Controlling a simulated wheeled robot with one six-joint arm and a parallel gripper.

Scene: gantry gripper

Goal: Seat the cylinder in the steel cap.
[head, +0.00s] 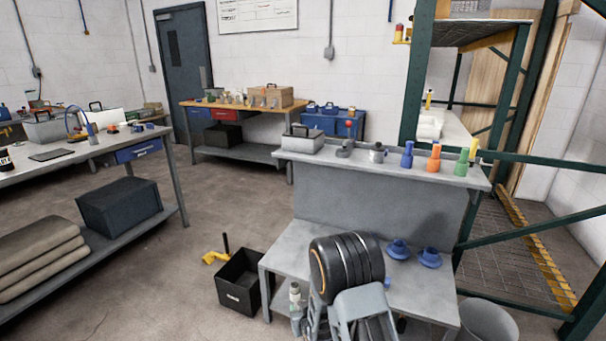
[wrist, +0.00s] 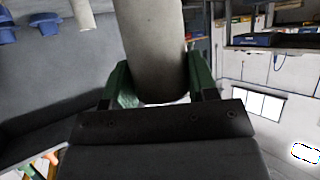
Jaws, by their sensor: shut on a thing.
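In the wrist view my gripper (wrist: 152,98) has green fingers shut on a pale grey cylinder (wrist: 152,45). The cylinder runs up out of the picture, and its near end sits between the fingers above the dark palm. In the head view my dark arm joint and grey links stand in front of the bench, and I cannot clearly make out the gripper there. A silvery grey piece (head: 377,154) on the raised bench shelf may be the steel cap; I cannot tell for sure. I see no contact between it and the cylinder.
Two blue flanged pieces (head: 429,258) lie on the lower bench top (head: 432,298). A black bin (head: 240,280) stands left; green racking is right.

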